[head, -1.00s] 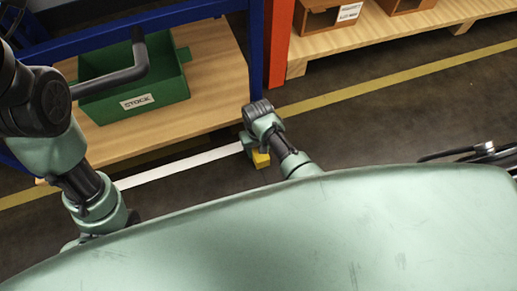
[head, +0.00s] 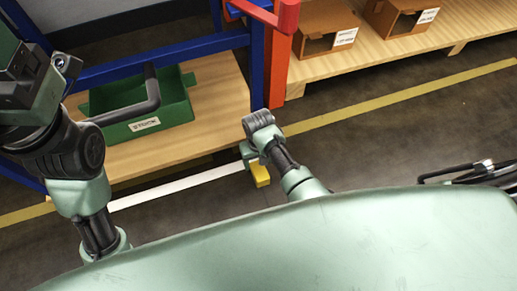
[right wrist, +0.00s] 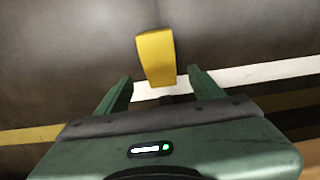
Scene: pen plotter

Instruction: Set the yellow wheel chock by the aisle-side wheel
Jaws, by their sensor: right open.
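The yellow wheel chock (head: 261,176) is on the dark floor just right of the end of the white line, partly covered by my right gripper (head: 252,158) in the head view. In the right wrist view the chock (right wrist: 156,56) stands ahead of the open fingers (right wrist: 160,88), roughly centred between them. Nothing is held, and I see clear floor around the chock. I cannot make out the aisle-side wheel in either view. My left arm comes in at the left, but its gripper is outside the picture.
A blue-framed shelf (head: 180,56) with a wooden deck holds a green STOCK bin (head: 172,112). A red post (head: 278,65) and a shelf with brown boxes (head: 326,28) stand to its right. A yellow floor line (head: 400,95) runs along the shelves.

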